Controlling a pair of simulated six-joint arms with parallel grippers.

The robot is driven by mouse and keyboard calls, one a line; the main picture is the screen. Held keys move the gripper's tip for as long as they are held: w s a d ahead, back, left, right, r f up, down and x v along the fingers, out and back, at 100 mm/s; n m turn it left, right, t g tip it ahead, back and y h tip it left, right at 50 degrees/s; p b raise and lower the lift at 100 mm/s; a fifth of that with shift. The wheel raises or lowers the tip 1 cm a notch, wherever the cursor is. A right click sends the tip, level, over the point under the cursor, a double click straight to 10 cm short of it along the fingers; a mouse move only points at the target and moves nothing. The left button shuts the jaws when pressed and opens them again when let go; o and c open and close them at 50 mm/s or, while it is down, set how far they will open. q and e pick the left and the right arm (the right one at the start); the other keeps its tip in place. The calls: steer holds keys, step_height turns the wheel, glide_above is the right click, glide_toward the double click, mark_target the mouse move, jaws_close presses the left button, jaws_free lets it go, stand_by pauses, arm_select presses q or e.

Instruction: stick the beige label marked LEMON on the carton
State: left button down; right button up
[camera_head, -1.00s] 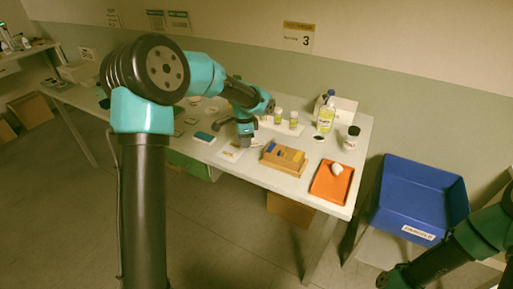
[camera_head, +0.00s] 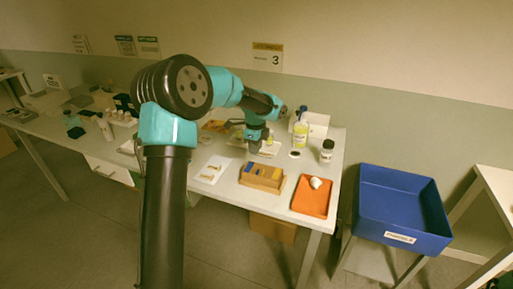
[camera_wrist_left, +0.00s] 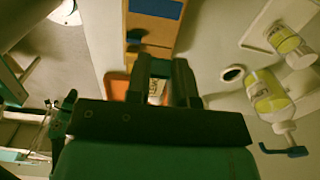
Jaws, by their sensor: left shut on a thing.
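A white card with yellowish strips (camera_head: 212,169) lies left of the box. My right gripper is out of view.
An orange tray (camera_head: 311,197) with a white lump stands right of the box. A dark-capped jar (camera_head: 326,151) and a yellow-labelled pump bottle (camera_head: 300,132) stand behind. A blue bin (camera_head: 400,207) is beyond the table's right edge. A brown cardboard box (camera_head: 272,228) sits underneath.

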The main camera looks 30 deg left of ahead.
mark_target(256, 167)
arm_select(q)
steer(key=shift+f, duration=0.1)
steer(key=shift+f, duration=3.1)
steer(key=shift+f, duration=0.35)
steer(key=c, duration=0.9)
jaws_free()
steer(key=shift+r, duration=0.1)
steer(key=shift+r, duration=3.95)
